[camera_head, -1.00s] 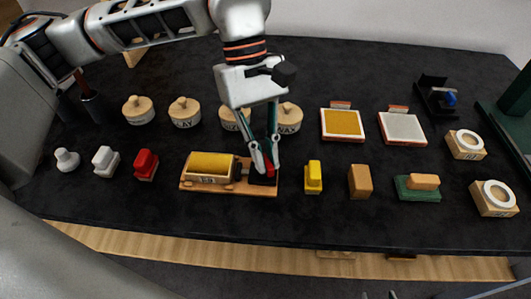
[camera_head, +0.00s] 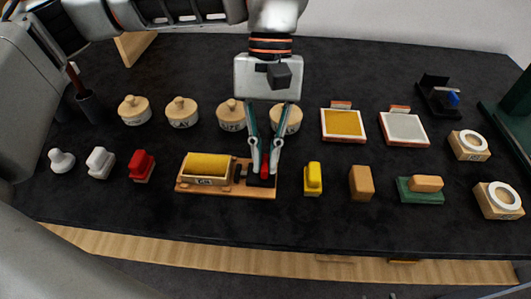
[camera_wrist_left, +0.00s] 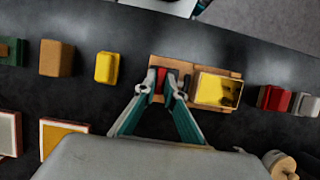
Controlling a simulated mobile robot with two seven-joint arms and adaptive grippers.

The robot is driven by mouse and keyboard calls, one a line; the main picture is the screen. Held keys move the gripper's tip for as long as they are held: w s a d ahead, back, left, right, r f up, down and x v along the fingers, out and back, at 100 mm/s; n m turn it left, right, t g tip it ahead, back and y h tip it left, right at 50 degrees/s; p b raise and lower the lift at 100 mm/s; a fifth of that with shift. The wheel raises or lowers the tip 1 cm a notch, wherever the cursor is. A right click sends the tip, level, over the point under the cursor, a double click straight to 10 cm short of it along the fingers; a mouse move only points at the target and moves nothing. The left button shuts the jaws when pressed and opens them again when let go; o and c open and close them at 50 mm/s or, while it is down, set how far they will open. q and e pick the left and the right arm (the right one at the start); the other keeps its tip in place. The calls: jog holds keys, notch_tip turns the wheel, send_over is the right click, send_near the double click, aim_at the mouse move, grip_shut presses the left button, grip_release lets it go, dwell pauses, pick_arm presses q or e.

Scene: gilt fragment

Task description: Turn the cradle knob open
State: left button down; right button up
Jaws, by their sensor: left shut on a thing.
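The red cradle knob (camera_head: 264,176) stands on that block. My left gripper (camera_head: 264,171) comes down from above, its two fingers on either side of the knob and shut on it. In the left wrist view the red knob (camera_wrist_left: 161,77) shows between the fingertips (camera_wrist_left: 162,91), with the yellow roller to its right. The fingers hide part of the knob. My right gripper is not in view.
Lidded wooden pots (camera_head: 182,112) stand close behind the cradle. A yellow block (camera_head: 313,179) and a tan block (camera_head: 361,183) stand to its right, a red stamp (camera_head: 142,165) to its left. Two framed pads (camera_head: 343,124) lie behind right. The dark table is clear in front.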

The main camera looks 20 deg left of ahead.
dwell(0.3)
pick_arm(q)
jog(key=c, duration=2.1)
grip_release()
jog(key=shift+c, duration=0.2)
jog(key=v, duration=1.2)
jog(key=shift+s, duration=0.1)
